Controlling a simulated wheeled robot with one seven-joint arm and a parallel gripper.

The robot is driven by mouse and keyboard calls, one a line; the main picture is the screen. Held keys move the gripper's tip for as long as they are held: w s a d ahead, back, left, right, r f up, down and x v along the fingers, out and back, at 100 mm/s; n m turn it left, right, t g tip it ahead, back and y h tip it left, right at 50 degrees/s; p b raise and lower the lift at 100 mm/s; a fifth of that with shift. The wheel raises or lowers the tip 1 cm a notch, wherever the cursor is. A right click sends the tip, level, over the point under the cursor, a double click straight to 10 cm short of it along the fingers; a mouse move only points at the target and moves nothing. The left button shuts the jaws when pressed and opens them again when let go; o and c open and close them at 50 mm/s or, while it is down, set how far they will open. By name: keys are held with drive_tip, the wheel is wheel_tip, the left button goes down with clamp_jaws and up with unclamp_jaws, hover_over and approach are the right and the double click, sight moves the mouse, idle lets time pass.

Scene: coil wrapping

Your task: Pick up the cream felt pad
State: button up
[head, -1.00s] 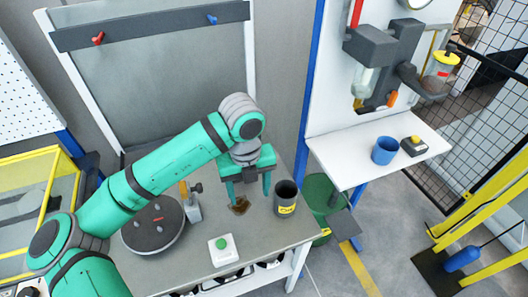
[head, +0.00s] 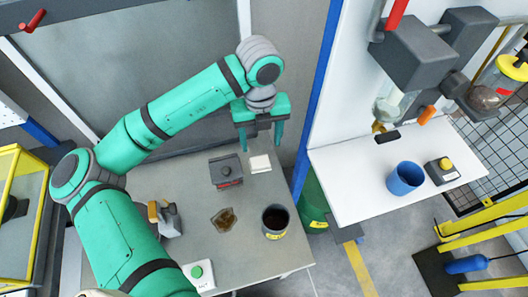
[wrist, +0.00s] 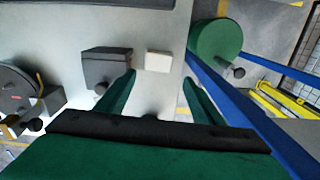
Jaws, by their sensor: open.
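The cream felt pad (head: 260,163) is a small, pale, square piece lying flat near the back right of the grey table. It also shows in the wrist view (wrist: 158,61), just beyond and between my fingertips. My gripper (head: 264,147) is open and empty, pointing down above the back of the table, close to the pad. In the wrist view the two green fingers (wrist: 158,80) are spread, with the pad in line with the gap between them. I cannot tell the exact height of the fingertips above the pad.
A dark grey box (head: 226,173) stands close left of the pad. A dark cup with a yellow label (head: 276,221), a brown patch (head: 224,220) and a green-button box (head: 199,274) are nearer the front. A blue post (head: 318,95) rises beyond the table's right edge.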

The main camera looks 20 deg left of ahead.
sight(260, 161)
wheel_tip(260, 161, down, 4)
drive_tip(key=shift+r, duration=0.1)
drive_tip(key=shift+a+f, duration=0.15)
drive_tip(key=shift+f, duration=3.05)
drive_tip(key=shift+s, duration=0.1)
drive_tip(key=shift+c, duration=0.2)
drive_tip(key=c, duration=0.8)
